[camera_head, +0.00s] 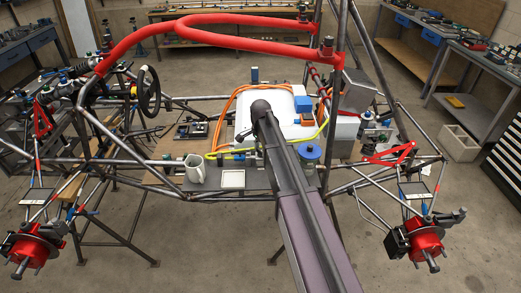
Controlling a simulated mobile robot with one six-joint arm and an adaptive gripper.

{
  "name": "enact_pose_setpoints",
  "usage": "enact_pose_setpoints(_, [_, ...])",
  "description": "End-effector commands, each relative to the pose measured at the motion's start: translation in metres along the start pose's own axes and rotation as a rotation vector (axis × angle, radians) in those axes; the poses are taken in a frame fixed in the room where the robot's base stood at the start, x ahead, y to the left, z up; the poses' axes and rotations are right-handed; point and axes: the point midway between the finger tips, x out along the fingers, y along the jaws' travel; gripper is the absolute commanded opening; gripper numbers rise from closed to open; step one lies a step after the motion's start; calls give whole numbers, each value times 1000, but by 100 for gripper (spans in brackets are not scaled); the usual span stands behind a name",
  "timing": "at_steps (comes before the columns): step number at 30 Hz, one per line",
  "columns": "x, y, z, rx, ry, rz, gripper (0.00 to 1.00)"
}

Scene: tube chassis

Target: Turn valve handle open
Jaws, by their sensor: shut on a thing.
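My arm reaches in from the bottom edge to a dark rounded joint over the white tank in the middle of the tube chassis. My gripper (246,139) shows only as a small dark part left of the arm, low against the tank's front side. It is shut on what appears to be the valve handle, by the yellow-green hose (219,154). The handle itself is too small and too covered by the gripper and arm to make out, so its angle cannot be told.
Orange hoses (233,93) loop behind. Red roll-bar tubes (200,25) cross above, and dark frame tubes surround the area.

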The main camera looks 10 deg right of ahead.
Motion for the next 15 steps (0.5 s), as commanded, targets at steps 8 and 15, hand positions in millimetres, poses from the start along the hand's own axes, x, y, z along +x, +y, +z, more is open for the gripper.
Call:
enact_pose_setpoints(8, [0, 1, 0, -261, 0, 2, 12])
enact_pose_setpoints(15, [0, 1, 0, -488, 0, 3, 12])
